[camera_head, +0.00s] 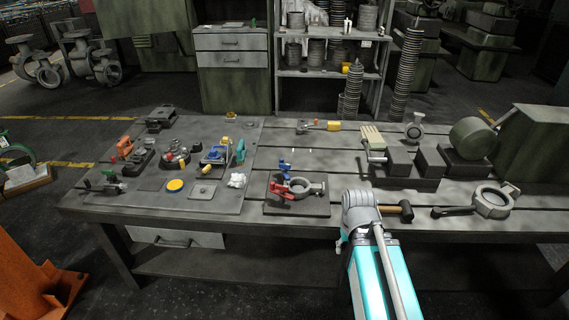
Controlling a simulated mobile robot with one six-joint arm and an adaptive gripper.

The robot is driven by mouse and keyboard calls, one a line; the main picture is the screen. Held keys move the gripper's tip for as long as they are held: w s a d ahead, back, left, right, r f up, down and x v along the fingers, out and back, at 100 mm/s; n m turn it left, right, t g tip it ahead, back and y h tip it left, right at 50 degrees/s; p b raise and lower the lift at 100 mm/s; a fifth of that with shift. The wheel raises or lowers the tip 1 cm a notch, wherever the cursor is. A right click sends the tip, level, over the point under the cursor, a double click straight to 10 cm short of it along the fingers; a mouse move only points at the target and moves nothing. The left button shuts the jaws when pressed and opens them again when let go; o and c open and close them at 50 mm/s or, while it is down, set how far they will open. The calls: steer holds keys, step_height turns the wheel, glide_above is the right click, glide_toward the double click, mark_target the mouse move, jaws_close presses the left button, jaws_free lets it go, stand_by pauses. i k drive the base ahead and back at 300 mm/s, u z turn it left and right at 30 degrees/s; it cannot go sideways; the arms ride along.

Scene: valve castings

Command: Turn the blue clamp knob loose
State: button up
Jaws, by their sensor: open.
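A blue knob (285,168) stands at the back left of a clamping fixture near the middle of the bench. The fixture's dark base plate (312,209) carries a grey ring-shaped valve casting (310,188) with red clamp parts (280,191) at its left. How the knob joins the clamp is too small to tell. My arm's grey joint and teal links rise at the lower right, apart from the fixture. My gripper cannot be made out in this view.
A mallet (398,208) lies right of my arm. Dark vise blocks (400,163) stand behind it. Another ring casting (492,203) lies at right. A grey mat (220,203) with several tools and a blue-and-yellow item (216,154) covers the left side.

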mark_target(284, 166)
steer(key=u, duration=0.05)
steer(key=i, duration=0.9)
steer(key=z, duration=0.05)
